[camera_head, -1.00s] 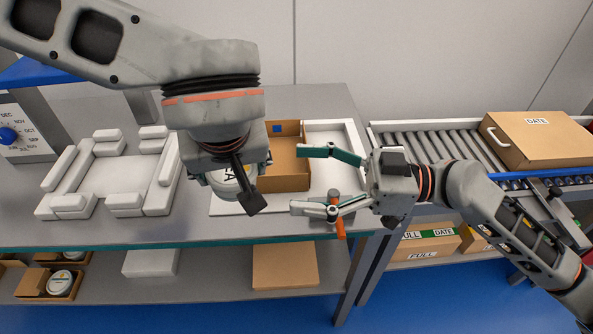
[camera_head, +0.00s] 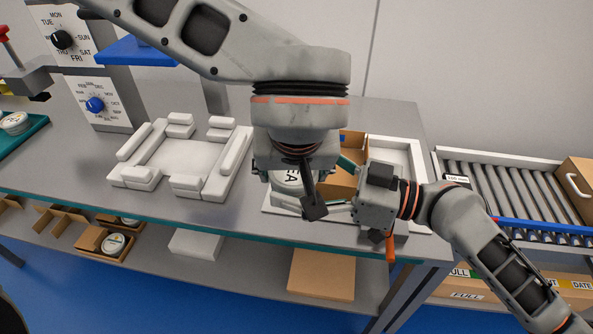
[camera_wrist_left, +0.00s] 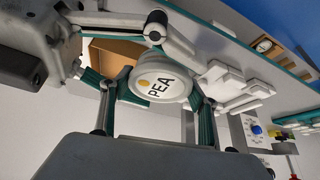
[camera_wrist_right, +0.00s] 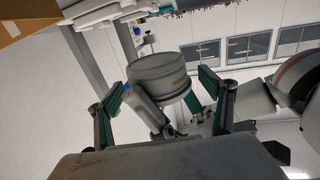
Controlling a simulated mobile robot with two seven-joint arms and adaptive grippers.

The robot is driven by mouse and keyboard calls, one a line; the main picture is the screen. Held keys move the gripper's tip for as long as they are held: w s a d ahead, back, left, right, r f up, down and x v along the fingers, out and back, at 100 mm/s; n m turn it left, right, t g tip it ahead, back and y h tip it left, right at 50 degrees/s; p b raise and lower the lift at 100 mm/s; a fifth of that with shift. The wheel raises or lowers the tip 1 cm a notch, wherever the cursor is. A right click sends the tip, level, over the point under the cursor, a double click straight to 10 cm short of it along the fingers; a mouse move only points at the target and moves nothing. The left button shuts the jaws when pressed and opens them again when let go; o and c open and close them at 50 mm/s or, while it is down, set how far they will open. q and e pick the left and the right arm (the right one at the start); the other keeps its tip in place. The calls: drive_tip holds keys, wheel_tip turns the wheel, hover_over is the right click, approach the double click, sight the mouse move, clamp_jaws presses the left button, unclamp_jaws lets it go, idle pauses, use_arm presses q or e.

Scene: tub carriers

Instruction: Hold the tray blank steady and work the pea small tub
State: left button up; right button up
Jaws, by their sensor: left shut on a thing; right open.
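The pea small tub (camera_head: 284,188), a round white tub marked PEA, is held by my left gripper (camera_wrist_left: 160,100). Its lid faces the left wrist camera (camera_wrist_left: 163,80). The tub also shows in the right wrist view (camera_wrist_right: 158,75), between the spread fingers of my right gripper (camera_wrist_right: 163,93). The right gripper is open and close beside the tub; I cannot tell whether it touches it. The tray blank (camera_head: 352,142), brown cardboard with raised walls, stands on the bench behind both grippers, which hide much of it in the head view.
A white frame (camera_head: 410,155) surrounds the tray area. A white padded fixture (camera_head: 165,158) sits left on the bench. An orange-handled tool (camera_head: 390,247) is at the front edge. A roller conveyor (camera_head: 500,190) lies right. Dial panels (camera_head: 98,102) stand at back left.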

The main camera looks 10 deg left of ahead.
drive_tip(key=shift+c, duration=0.5)
drive_tip(key=c, duration=1.2)
use_arm(q)
drive_tip(key=o, duration=1.3)
use_arm(e)
drive_tip(key=shift+c, duration=0.3)
